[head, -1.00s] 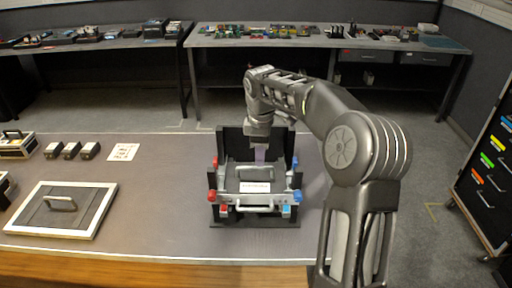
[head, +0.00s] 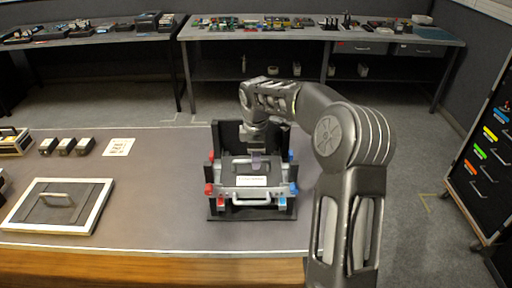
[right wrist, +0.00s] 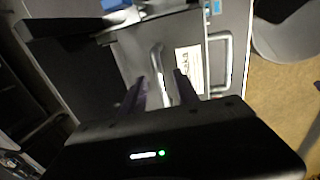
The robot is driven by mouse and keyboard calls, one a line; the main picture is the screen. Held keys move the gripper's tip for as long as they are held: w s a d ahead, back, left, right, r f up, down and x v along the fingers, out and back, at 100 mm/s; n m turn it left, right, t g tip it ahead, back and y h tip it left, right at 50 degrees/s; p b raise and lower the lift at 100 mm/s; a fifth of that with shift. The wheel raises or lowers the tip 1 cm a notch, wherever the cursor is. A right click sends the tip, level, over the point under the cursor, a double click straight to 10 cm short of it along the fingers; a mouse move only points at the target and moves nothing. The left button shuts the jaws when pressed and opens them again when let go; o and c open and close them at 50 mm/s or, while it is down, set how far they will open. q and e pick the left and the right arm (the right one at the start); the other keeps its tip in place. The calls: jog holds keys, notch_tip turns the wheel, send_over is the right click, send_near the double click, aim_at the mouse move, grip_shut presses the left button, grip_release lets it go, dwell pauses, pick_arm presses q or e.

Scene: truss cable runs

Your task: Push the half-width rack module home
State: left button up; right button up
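The grey rack module (head: 232,169) with a white label sits in the black rack (head: 226,135) on the table. The rack has red knobs on its left and blue ones on its right. A front handle (head: 250,202) runs across the near side; it also shows in the right wrist view (right wrist: 228,65). My right gripper (head: 256,162) is low over the module, behind the label. In the right wrist view its fingers (right wrist: 158,88) are apart, with a grey handle bar (right wrist: 156,62) between them and gaps visible beside it. My left gripper is out of view.
A framed panel with a handle (head: 90,205) lies on the table to the left. Several small black blocks (head: 65,146) and a printed card (head: 119,147) lie behind it. The table between panel and rack is clear.

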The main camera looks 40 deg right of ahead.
aim_at(251, 176)
jog(key=shift+w+d+f, duration=0.1)
jog(key=shift+f, duration=0.65)
jog(key=shift+w+d+f, duration=0.1)
jog(key=shift+f, duration=0.6)
grip_shut()
dwell(0.3)
grip_release()
